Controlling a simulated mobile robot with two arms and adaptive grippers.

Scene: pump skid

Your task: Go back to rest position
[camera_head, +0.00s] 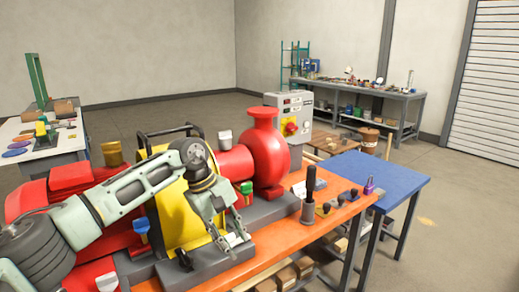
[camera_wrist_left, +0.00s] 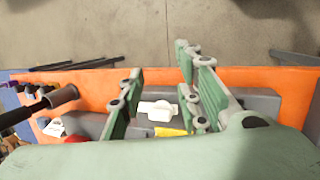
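My left gripper (camera_head: 230,240) hangs fingers-down at the front of the pump skid, over the grey base (camera_head: 200,268). In the left wrist view its green-grey fingers (camera_wrist_left: 160,85) stand apart with nothing between them. A white piece (camera_wrist_left: 160,110) lies on the skid below the fingers; I cannot tell what it is. The red pump (camera_head: 268,150) and the yellow guard (camera_head: 175,220) are right behind and beside my left arm. My right gripper is in neither view.
The orange bench (camera_head: 345,190) carries a black-handled tool (camera_head: 309,190) and several small parts right of the gripper. A blue table (camera_head: 385,178) adjoins it. A grey control box (camera_head: 291,120) stands behind the pump. Open floor (camera_head: 440,215) lies to the right.

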